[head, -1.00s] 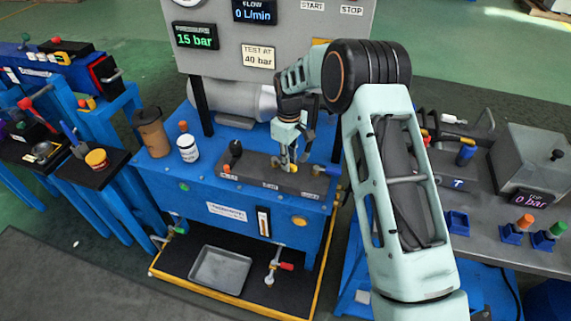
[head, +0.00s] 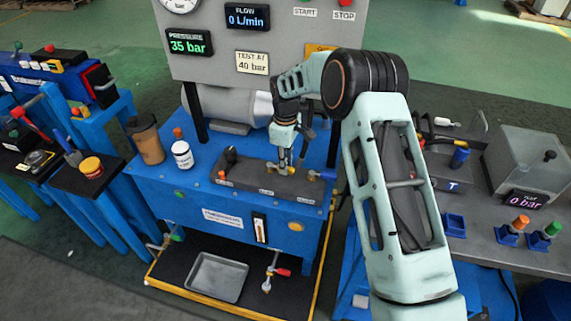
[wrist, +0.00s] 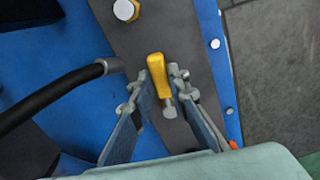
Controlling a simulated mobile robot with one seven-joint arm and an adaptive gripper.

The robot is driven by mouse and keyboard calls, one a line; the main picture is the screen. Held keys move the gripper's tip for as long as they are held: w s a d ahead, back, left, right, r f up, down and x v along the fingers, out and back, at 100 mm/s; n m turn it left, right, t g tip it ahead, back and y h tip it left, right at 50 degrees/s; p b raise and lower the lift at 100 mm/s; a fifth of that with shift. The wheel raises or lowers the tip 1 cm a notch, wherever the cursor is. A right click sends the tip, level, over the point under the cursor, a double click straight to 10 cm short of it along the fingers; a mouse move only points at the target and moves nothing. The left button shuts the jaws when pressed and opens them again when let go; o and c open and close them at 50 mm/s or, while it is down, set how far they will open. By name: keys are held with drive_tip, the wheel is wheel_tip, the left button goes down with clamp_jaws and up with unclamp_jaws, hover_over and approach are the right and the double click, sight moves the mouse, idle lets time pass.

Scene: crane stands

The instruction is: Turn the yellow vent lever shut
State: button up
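The yellow vent lever (wrist: 158,68) lies between my fingertips in the wrist view, its handle pointing up the picture. A silver pivot piece (wrist: 168,108) is at its lower end. My gripper (wrist: 161,74) is narrowed about the lever, one finger close along each side; contact on the right side is hard to make out. In the head view my gripper (head: 284,163) points down at the dark valve block (head: 240,180) on the blue bench, and the lever is mostly hidden by it. The pressure display (head: 189,43) reads 35 bar.
On the block are a black knob (head: 231,155) and a blue-handled valve (head: 324,174). A brown cup (head: 149,143) and white jar (head: 182,155) stand at left. A black hose (wrist: 50,98) runs close left of my fingers. A grey panel (head: 215,65) rises behind.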

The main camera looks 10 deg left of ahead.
drive_tip(key=o, duration=0.4)
drive_tip(key=shift+c, duration=0.2)
drive_tip(key=shift+s, duration=0.1)
